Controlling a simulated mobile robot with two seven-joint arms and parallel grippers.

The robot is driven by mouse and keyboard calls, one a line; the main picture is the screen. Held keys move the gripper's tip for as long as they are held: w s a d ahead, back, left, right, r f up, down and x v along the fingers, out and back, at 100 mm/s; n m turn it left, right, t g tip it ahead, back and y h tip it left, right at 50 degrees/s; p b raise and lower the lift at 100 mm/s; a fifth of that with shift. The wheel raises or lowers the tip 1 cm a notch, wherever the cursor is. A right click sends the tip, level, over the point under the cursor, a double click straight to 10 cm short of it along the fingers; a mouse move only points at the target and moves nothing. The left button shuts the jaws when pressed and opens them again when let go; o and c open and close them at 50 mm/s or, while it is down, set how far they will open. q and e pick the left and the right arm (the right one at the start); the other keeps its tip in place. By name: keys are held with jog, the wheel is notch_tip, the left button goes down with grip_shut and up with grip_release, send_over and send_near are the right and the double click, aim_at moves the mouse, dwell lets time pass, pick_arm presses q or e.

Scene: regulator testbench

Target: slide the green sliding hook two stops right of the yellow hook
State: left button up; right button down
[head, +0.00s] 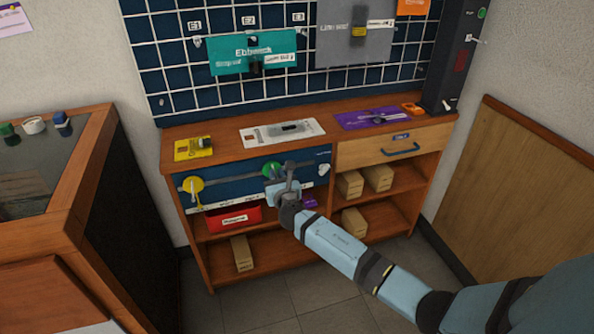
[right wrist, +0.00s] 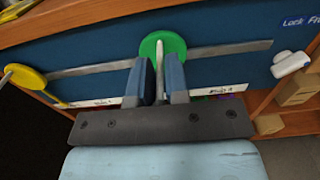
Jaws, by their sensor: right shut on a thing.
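The green sliding hook (head: 269,169) is a round green disc on a grey metal rail (head: 230,178) across the blue panel under the bench top. In the right wrist view the green disc (right wrist: 152,45) has a pale peg standing out from it. My right gripper (right wrist: 160,76) is shut on this peg, one finger on each side. In the head view my right gripper (head: 287,176) partly covers the hook. The yellow hook (head: 193,185) is at the rail's left, apart from the green one; it also shows in the right wrist view (right wrist: 24,76). My left gripper is out of view.
A white knob (right wrist: 291,62) sits on the panel to the right of the green hook, near the rail's end. White label strips (right wrist: 218,90) run below the rail. A red bin (head: 233,218) and cardboard boxes (head: 350,184) are on the shelves below.

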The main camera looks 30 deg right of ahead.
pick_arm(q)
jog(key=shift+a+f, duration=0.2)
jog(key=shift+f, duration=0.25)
pick_arm(e)
jog(key=w+a, duration=0.1)
jog(key=a, duration=0.6)
jog(key=shift+w, duration=0.3)
jog(key=c, duration=1.1)
grip_release()
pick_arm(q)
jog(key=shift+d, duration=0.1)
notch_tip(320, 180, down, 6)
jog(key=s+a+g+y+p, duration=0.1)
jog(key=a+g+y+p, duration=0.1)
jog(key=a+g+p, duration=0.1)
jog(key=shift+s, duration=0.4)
pick_arm(e)
jog(key=v, duration=1.3)
jog(key=shift+s, duration=0.4)
